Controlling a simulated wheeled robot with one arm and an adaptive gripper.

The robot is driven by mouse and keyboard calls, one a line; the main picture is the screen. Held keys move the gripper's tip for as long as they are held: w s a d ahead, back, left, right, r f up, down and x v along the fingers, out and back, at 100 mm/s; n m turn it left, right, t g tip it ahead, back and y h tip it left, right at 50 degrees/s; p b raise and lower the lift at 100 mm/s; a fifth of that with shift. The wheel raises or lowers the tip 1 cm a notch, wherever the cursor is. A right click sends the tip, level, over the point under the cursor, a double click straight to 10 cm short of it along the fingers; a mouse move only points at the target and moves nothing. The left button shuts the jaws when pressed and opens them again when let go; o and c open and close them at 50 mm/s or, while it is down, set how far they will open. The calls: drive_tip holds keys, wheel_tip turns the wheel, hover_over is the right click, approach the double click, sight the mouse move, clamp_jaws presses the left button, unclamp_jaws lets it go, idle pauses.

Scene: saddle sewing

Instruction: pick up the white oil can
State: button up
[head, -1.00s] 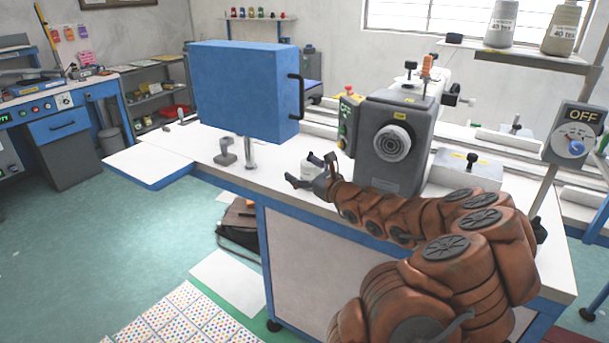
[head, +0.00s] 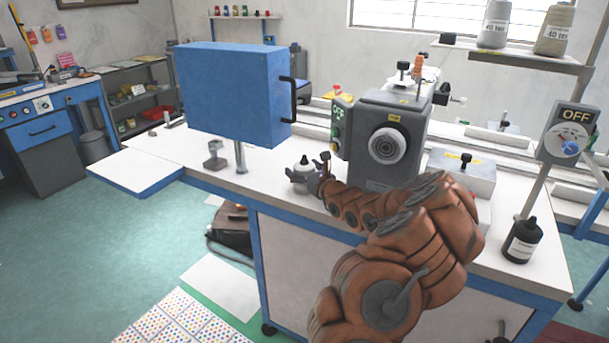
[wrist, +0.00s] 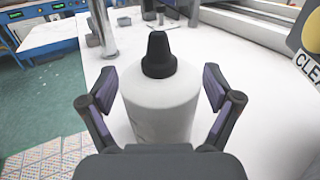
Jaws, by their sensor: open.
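The white oil can (wrist: 160,103) has a black conical cap and stands upright on the white table. In the wrist view it is between the two open fingers of my gripper (wrist: 160,100), with a gap visible on each side. In the head view the can (head: 303,173) stands left of the grey machine, with my gripper (head: 306,181) around it at the end of my arm. My fingers partly hide its lower body there.
The grey machine head (head: 385,140) stands close to the right of the can. A blue box (head: 232,95) on a post is to the left. A black bottle (head: 522,240) stands at the table's right end. The white tabletop (head: 265,165) left of the can is mostly clear.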

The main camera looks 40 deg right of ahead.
drive_tip(key=shift+x, duration=0.75)
clamp_jaws()
